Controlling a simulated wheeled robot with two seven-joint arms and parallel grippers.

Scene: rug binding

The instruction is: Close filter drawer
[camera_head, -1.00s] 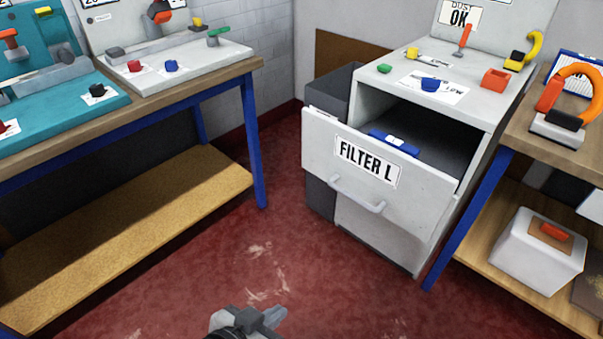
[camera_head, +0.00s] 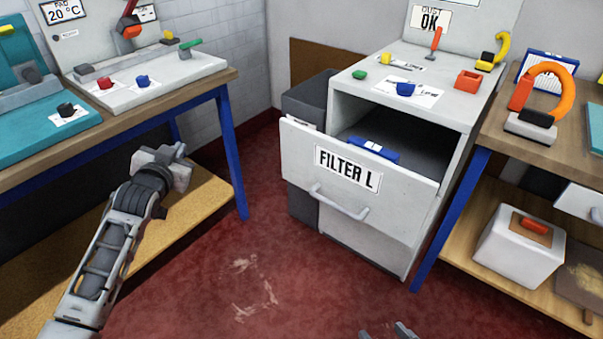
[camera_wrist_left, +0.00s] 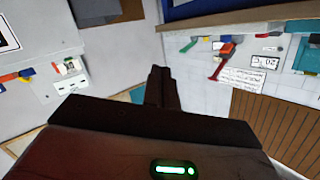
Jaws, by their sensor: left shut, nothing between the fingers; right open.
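The filter drawer (camera_head: 330,205) is the grey-white front labelled "FILTER L" on the cabinet. It stands out from the cabinet and is open, with a dark interior behind it. A blue filter piece (camera_head: 374,150) with a white mark shows inside, behind the front. A curved handle (camera_head: 340,203) sits below the label. My left gripper (camera_head: 181,151) is shut and empty, left of the drawer and clear of it, near the workbench leg. Its closed fingers also show in the left wrist view (camera_wrist_left: 162,88). Only the fingertips of my right gripper (camera_head: 388,331) show at the bottom edge, apart and empty.
The left workbench (camera_head: 205,88) with its blue legs stands beside my left arm. A right bench (camera_head: 535,152) carrying an orange-handled tool (camera_head: 545,95) adjoins the cabinet. A grey bin (camera_head: 308,100) stands behind the drawer's left side. Red floor in front is clear.

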